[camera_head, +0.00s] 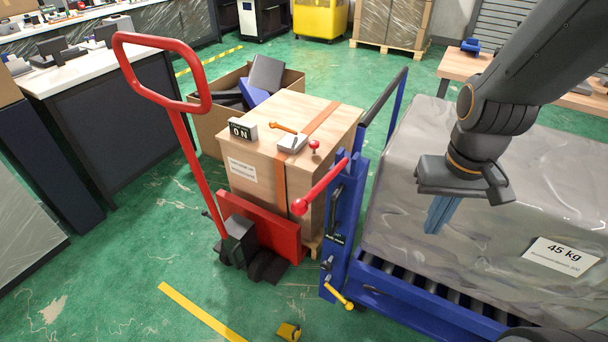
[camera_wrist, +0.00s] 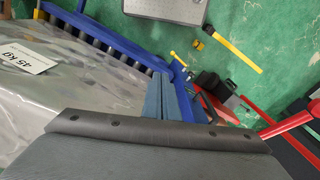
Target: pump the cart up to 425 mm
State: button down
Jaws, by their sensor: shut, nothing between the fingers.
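The blue cart (camera_head: 432,308) stands at the right, with a roller deck under a large grey wrapped block (camera_head: 440,170) labelled 45 kg. At its left end rises a blue post (camera_head: 343,225) with a dark-gripped push handle. A red lever with a ball end (camera_head: 320,186) slants down to the left from the post. A small yellow lever (camera_head: 340,296) sits low on the post. My gripper (camera_head: 436,222) is shut and empty, in front of the wrapped block and right of the post. Its blue fingers also show in the wrist view (camera_wrist: 163,90). The cart's height reading is not legible.
A red pallet truck (camera_head: 190,150) stands left of the cart under a wooden crate (camera_head: 262,165), which bears a small sign and fittings. An open carton (camera_head: 208,122) is behind. A yellow object (camera_head: 289,331) lies on the floor.

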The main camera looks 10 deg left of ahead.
jog(key=w+a+r+n+g, duration=0.1)
jog(key=w+a+r+n, duration=0.3)
jog(key=w+a, duration=0.15)
notch_tip(320, 180, up, 15)
jog(key=n+g+h+p, duration=0.1)
jog(key=n+g, duration=0.2)
jog(key=n, duration=0.7)
send_over(308, 194)
jog(key=w+a, duration=0.2)
jog(key=w, duration=0.3)
jog(key=shift+s+f, duration=0.1)
jog(key=shift+s, duration=0.1)
jog(key=p+x, duration=0.1)
jog(key=x, duration=0.6)
jog(key=p+x, duration=0.2)
jog(key=x, duration=0.5)
jog(key=shift+w+d, duration=0.2)
jog(key=shift+f+p, duration=0.15)
jog(key=shift+p, duration=0.15)
jog(key=shift+s, duration=0.1)
